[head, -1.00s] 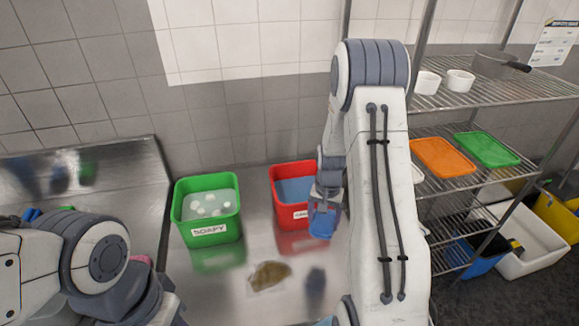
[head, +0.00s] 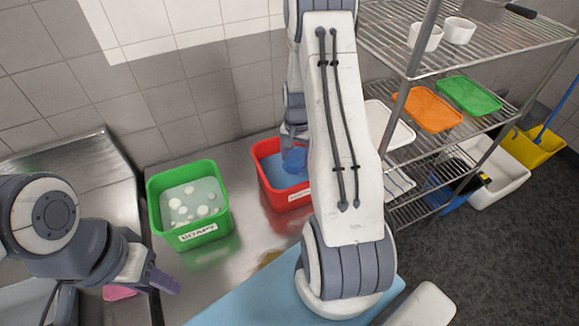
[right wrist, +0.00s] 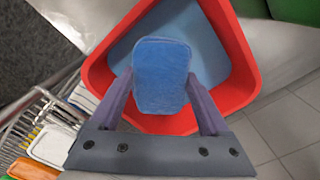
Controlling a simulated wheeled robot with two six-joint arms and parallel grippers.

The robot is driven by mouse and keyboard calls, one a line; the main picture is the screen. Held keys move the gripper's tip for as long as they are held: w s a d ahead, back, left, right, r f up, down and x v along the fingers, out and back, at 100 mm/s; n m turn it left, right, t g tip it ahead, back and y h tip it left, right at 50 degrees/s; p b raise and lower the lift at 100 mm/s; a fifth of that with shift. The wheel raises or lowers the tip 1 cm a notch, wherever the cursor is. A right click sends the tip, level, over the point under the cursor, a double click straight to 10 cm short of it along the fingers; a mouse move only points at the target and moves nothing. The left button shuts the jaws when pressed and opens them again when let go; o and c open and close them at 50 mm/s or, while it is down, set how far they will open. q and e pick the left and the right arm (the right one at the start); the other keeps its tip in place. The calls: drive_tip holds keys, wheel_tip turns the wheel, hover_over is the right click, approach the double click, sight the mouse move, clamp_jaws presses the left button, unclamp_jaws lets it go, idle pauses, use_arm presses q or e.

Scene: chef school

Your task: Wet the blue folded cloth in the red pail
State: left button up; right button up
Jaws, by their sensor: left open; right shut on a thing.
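The red pail (head: 274,196) stands on the steel counter to the right of the green pail and holds bluish water. The blue folded cloth (head: 294,159) is between the fingers of my right gripper (head: 294,146), which is shut on it. In the right wrist view the cloth (right wrist: 162,72) hangs inside the outline of the red rim (right wrist: 238,48), over the water. I cannot tell whether its lower end touches the water. My left gripper (head: 158,278) is open and empty, low at the left, in front of the green pail.
A green pail (head: 205,229) labelled soapy, with foamy water, stands left of the red pail. A wire shelf with trays (head: 428,108) and white cups (head: 459,31) stands close on the right.

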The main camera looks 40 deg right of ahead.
drive_tip(key=shift+w+f+b, duration=0.15)
drive_tip(key=shift+f+b, duration=1.55)
drive_tip(key=shift+f, duration=1.8)
drive_tip(key=shift+w+f+b, duration=0.1)
drive_tip(key=shift+f+b, duration=1.55)
drive_tip(key=shift+f, duration=1.85)
drive_tip(key=shift+f+b, duration=0.45)
drive_tip(key=shift+f, duration=0.05)
drive_tip(key=shift+r, duration=0.1)
wheel_tip(320, 180, up, 7)
drive_tip(key=p, duration=0.5)
